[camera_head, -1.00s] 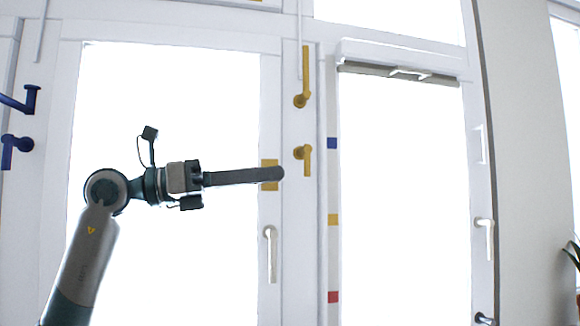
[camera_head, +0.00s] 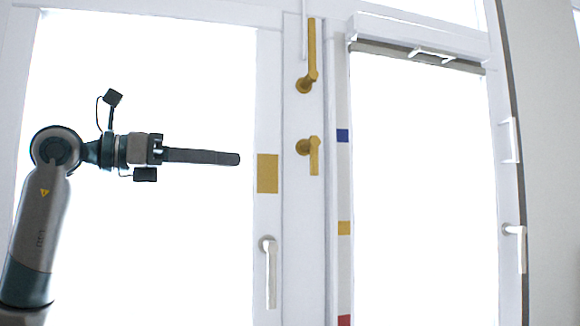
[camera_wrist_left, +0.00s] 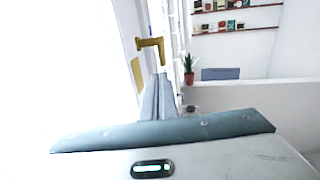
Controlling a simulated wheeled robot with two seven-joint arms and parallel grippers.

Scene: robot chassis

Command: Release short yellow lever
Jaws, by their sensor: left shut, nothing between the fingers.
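The short yellow lever (camera_head: 314,155) is on the white window frame, with its handle hanging down. A longer yellow lever (camera_head: 312,55) is above it, with its handle pointing up. My left gripper (camera_head: 238,158) is shut and empty. It points right in the head view, left of the short lever with a clear gap in the picture. In the left wrist view my shut fingers (camera_wrist_left: 158,98) point towards a yellow lever (camera_wrist_left: 150,43); I cannot tell which of the two it is. My right gripper is not in view.
A yellow patch (camera_head: 267,174) marks the frame beside the levers. White handles (camera_head: 270,272) (camera_head: 519,247) are on the window frames. The wrist view shows a potted plant (camera_wrist_left: 189,66), shelves (camera_wrist_left: 240,22) and a low white wall (camera_wrist_left: 255,94).

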